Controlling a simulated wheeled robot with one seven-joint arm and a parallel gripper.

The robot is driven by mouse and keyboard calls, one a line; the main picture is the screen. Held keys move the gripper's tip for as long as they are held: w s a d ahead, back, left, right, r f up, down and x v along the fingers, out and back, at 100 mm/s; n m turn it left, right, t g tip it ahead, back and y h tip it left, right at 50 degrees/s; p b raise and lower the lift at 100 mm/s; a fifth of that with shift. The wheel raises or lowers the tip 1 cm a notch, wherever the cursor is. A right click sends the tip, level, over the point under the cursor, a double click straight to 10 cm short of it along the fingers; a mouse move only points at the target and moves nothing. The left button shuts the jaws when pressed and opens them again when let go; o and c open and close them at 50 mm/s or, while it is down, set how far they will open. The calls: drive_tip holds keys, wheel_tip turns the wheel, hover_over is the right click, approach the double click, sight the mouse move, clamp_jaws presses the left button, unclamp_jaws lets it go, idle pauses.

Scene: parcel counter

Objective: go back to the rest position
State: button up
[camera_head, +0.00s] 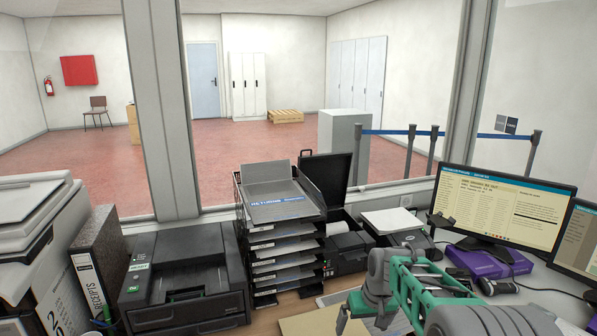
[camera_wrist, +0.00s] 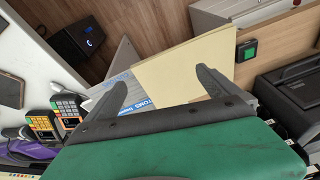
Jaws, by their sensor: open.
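My gripper (camera_wrist: 162,85) shows in the wrist view with its two dark fingers spread apart and nothing between them. Below the fingers in that view lie a plain tan sheet or envelope (camera_wrist: 180,67) and a white and blue printed sheet (camera_wrist: 125,85). In the head view my green and grey arm reaches in from the lower right over the counter, and a tan sheet (camera_head: 310,322) lies to its left. The fingertips are hard to make out in the head view.
A stack of trays (camera_head: 280,240) stands mid-counter beside a black printer (camera_head: 185,280). A scale (camera_head: 392,222), a monitor (camera_head: 505,208) and a purple box (camera_head: 485,262) crowd the right. Card terminals (camera_wrist: 66,107) show in the wrist view. A window runs behind the counter.

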drive_tip(key=s+f+m+g, duration=0.2)
drive_tip(key=s+f+g, duration=0.1)
drive_tip(key=s, duration=1.4)
drive_tip(key=s+r+h, duration=0.1)
drive_tip(key=s+r, duration=0.2)
drive_tip(key=s, duration=0.4)
wheel_tip(320, 180, up, 7)
drive_tip(key=a+t, duration=0.1)
drive_tip(key=t, duration=0.2)
drive_tip(key=shift+w+a+n+t, duration=0.25)
drive_tip(key=shift+w+n+t, duration=0.05)
drive_tip(key=shift+w, duration=0.1)
drive_tip(key=shift+c, duration=0.4)
